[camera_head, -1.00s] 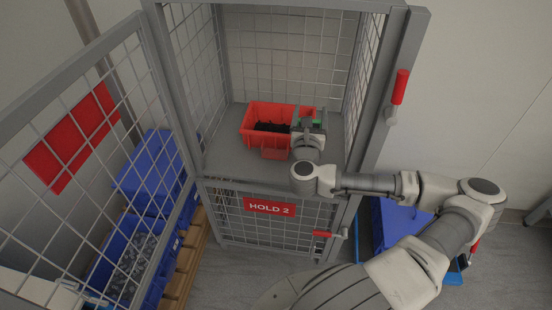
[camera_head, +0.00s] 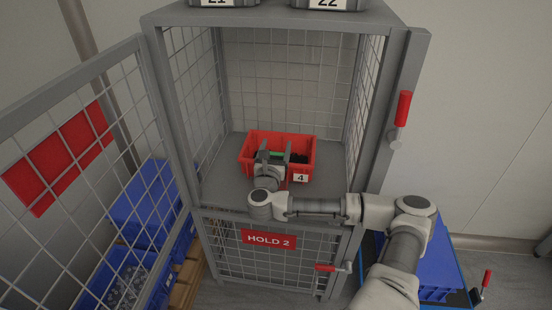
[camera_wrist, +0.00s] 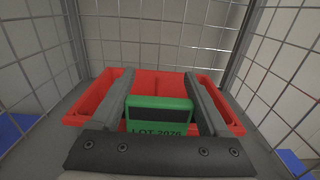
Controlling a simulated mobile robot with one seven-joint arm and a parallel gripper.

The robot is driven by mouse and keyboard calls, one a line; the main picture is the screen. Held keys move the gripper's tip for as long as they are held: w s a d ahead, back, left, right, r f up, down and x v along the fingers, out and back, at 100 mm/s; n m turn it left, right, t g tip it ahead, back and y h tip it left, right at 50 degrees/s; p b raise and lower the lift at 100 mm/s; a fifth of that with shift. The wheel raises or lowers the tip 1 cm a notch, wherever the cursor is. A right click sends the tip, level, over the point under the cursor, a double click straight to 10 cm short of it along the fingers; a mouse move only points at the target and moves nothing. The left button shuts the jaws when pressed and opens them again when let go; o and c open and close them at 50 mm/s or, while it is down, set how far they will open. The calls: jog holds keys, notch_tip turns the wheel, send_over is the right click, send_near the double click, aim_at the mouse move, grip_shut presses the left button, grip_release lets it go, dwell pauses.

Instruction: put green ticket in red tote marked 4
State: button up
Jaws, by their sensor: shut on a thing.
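The red tote (camera_head: 308,160) stands on the cage shelf, with a white label marked 4 on its front. Dark contents show inside it in the head view. My gripper (camera_head: 277,152) is at the tote's front left, reaching over its front wall. The red tote (camera_wrist: 232,112) shows behind and on both sides of the ticket. I cannot tell whether the ticket touches the tote's contents.
The wire cage (camera_head: 212,100) encloses the shelf, and its door (camera_head: 130,90) stands open at the left. A red sign (camera_head: 269,238) reads "HOLD 2". Blue bins (camera_head: 145,210) lie at the left, and another blue bin (camera_head: 440,262) at the lower right.

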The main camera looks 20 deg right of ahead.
aim_at(275, 158)
jog(key=shift+f+b, duration=0.7)
jog(key=shift+f, duration=1.15)
jog(key=shift+f, duration=0.15)
jog(key=o, duration=1.2)
jog(key=shift+s+a+r, duration=0.2)
jog(key=shift+s, duration=0.1)
jog(key=p+v, duration=0.3)
jog(key=v, duration=0.8)
jog(key=shift+s+a, duration=0.1)
jog(key=shift+s, duration=0.05)
